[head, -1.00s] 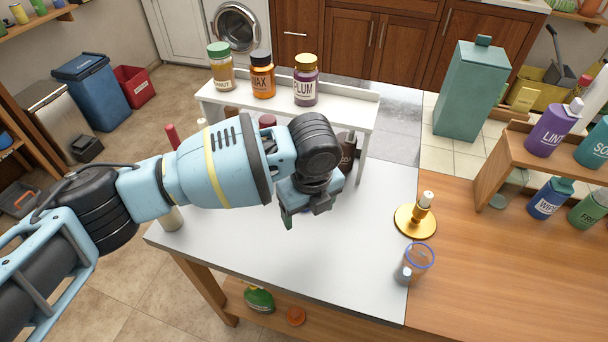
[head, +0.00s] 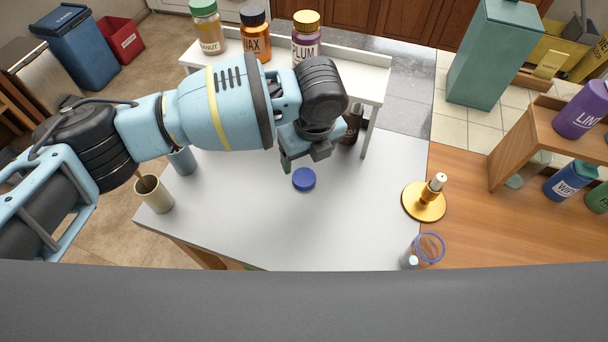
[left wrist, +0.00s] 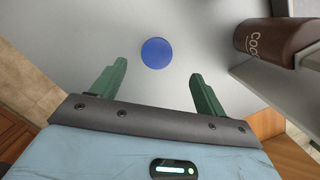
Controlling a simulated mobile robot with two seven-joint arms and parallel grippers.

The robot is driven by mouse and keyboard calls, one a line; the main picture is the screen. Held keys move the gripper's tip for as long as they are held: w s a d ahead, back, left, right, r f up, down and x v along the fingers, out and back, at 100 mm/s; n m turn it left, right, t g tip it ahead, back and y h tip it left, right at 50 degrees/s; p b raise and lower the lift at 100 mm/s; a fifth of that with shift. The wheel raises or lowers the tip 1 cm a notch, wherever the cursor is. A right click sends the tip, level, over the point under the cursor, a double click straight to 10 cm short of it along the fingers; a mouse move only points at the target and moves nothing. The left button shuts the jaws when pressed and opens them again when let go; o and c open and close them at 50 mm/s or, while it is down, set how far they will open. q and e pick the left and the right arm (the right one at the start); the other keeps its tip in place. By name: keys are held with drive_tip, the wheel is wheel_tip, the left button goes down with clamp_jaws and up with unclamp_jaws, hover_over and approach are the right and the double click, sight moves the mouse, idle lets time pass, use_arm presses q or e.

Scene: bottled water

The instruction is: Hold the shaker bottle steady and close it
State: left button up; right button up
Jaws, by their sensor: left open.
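A round blue lid (head: 304,179) lies flat on the white table, just below my left gripper in the head view. My left gripper (head: 302,158) is open and empty, with its green fingers pointing down. In the left wrist view the lid (left wrist: 156,53) shows ahead of and between the two fingertips (left wrist: 159,72), apart from both. A clear cup with a blue rim (head: 429,247), which looks like the open shaker bottle, stands upright near the table's right front edge. My right gripper is out of view.
A white riser shelf (head: 374,82) with jars stands behind my left gripper; a dark bottle (head: 352,124) labelled in the wrist view (left wrist: 265,42) is under it. A gold candle holder (head: 424,202) stands behind the cup. The table's middle is clear.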

sight(304, 177)
use_arm(q)
drive_tip(key=shift+w+a+f, duration=0.1)
drive_tip(key=shift+w+f, duration=0.05)
drive_tip(key=shift+f, duration=0.85)
drive_tip(key=shift+a+f, duration=0.15)
drive_tip(key=shift+f, duration=1.15)
drive_tip(key=shift+a+f, duration=0.1)
drive_tip(key=shift+f, duration=1.2)
drive_tip(key=shift+c, duration=0.4)
drive_tip(key=c, duration=1)
